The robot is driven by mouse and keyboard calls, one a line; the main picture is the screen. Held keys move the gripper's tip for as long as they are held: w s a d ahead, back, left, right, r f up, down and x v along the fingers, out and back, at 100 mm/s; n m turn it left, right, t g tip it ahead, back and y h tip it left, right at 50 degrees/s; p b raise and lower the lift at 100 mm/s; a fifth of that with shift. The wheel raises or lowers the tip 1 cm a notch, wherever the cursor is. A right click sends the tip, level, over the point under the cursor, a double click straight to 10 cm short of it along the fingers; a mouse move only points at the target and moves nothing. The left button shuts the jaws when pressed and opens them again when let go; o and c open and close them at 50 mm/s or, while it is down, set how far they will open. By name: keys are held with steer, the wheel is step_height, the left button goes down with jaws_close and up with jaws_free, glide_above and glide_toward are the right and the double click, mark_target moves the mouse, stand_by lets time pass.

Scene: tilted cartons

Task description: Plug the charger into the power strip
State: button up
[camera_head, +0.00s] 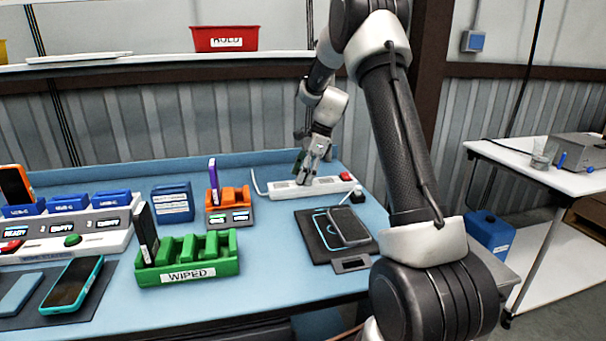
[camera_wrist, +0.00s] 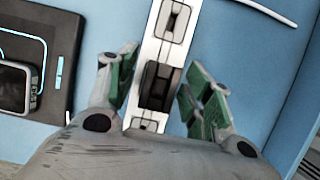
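The white power strip (camera_head: 330,187) lies along the back of the blue bench. It runs up through the wrist view (camera_wrist: 151,52), with a socket showing near the top. My gripper (camera_head: 311,179) is over the strip, pointing down. In the wrist view my gripper (camera_wrist: 160,72) has its green-padded fingers spread to either side of the strip, with visible gaps. A dark block that looks like the charger (camera_wrist: 158,90) is on the strip between the fingers, touching neither. I cannot tell how deep it sits. My gripper hides it in the head view.
A black pad (camera_head: 316,238) with a phone (camera_head: 348,227) on it lies in front of the strip. A green rack (camera_head: 190,262) and an orange rack (camera_head: 228,197) stand to the left. A white cord (camera_head: 257,184) leaves the strip's left end. Bare bench lies between rack and pad.

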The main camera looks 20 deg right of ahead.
steer(key=v, duration=1.2)
stand_by(0.4)
steer(key=s+d+f+n+h, duration=0.1)
steer(key=s+f+n, duration=0.35)
steer(key=n, duration=0.25)
steer(key=s+a+r+n+t+h, duration=0.1)
steer(key=s+n, duration=0.3)
steer(key=s, duration=0.6)
steer(key=s+a+r+n+t+h, duration=0.1)
steer(key=s+a+r+n, duration=0.2)
steer(key=s, duration=0.8)
steer(key=s+a+r+n+t+h, duration=0.1)
steer(key=s+a+r+n, duration=0.2)
steer(key=s+n, duration=0.3)
steer(key=shift+s+r+t, duration=0.3)
steer(key=shift+s+r, duration=0.2)
steer(key=shift+s, duration=2.05)
